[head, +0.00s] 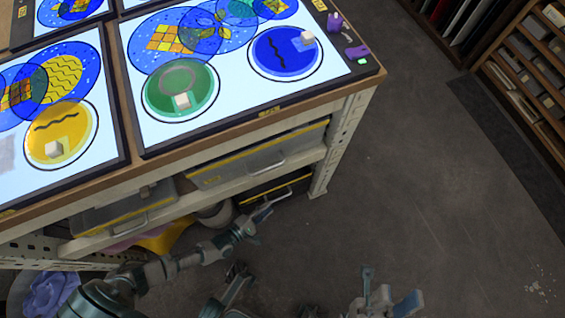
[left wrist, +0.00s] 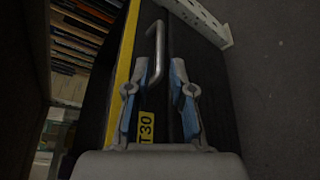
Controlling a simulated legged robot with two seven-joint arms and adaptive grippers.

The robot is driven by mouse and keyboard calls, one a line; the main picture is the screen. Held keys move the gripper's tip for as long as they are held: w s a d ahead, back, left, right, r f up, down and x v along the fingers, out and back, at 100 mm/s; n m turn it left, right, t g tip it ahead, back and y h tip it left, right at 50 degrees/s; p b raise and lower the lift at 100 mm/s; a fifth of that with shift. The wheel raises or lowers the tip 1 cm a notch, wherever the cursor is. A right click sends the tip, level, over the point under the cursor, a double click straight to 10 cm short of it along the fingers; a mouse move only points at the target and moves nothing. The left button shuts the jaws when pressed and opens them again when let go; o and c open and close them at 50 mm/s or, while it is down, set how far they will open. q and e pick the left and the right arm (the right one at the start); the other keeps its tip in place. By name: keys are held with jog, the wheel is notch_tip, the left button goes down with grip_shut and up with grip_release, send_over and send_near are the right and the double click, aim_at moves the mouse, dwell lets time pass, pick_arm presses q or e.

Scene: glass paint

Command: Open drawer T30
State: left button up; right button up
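Drawer T30 (head: 262,190) is the dark drawer with a yellow top edge, low at the right end of the workbench in the head view. In the left wrist view its black front (left wrist: 190,50) fills the middle, with a yellow T30 label (left wrist: 146,127). Its metal bar handle (left wrist: 156,38) lies just ahead of the fingertips, roughly in line with the gap between them. My left gripper (left wrist: 161,64) is open and empty. In the head view it (head: 262,213) is close in front of the drawer. My right gripper (head: 388,288) is open and empty over the floor, away from the bench.
A grey drawer (head: 235,168) with its own handle sits above T30, and another (head: 120,215) is to the left. The bench top (head: 255,112) carries lit glass panels. A slotted bench leg (head: 340,145) stands right of the drawer. Floor to the right is clear.

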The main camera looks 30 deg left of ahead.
aim_at(279, 198)
pick_arm(q)
jog(key=b+x, duration=0.1)
jog(key=x, duration=0.5)
jog(key=shift+f+b, duration=0.25)
jog(key=shift+b, duration=0.1)
jog(key=shift+w+d+r, duration=0.1)
jog(key=shift+w+d, duration=0.1)
jog(key=shift+w, duration=0.4)
grip_shut()
